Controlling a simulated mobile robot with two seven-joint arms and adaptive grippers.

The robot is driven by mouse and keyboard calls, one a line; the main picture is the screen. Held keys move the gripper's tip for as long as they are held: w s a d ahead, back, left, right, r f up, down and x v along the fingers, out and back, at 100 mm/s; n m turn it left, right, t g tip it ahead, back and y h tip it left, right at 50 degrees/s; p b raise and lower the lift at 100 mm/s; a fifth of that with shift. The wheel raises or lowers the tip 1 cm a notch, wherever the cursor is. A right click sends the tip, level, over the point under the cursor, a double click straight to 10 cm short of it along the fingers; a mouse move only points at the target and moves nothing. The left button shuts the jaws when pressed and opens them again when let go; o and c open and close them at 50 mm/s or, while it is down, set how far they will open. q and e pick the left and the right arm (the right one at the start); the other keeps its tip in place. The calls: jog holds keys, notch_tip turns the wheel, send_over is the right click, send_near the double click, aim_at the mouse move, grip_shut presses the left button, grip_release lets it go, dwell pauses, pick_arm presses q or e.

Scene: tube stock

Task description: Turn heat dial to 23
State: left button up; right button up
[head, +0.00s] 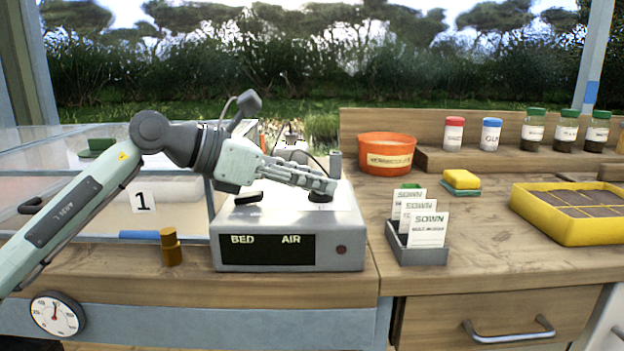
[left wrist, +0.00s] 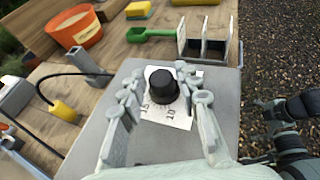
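The grey control box (head: 290,258) stands on the bench, with a dark front panel marked BED and AIR. No reading shows on the panel. The heat dial, a black round knob (left wrist: 162,84), sits on top of the box over a white scale card (left wrist: 182,112). Numbers that look like 15 and 10 show on the card; no 23 can be read. My left gripper (head: 326,188) is over the dial, and in the left wrist view (left wrist: 166,100) its fingers are apart on either side of the knob, with gaps.
A wooden peg (head: 170,247) stands left of the box. A seed-packet holder (head: 418,256), an orange pot (head: 386,153) and a yellow tray (head: 570,232) are to the right. A black cable (left wrist: 62,76) runs beside the box.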

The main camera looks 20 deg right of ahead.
pick_arm(q)
jog(key=shift+o, duration=1.1)
jog(key=v, duration=1.2)
jog(key=shift+s, duration=0.1)
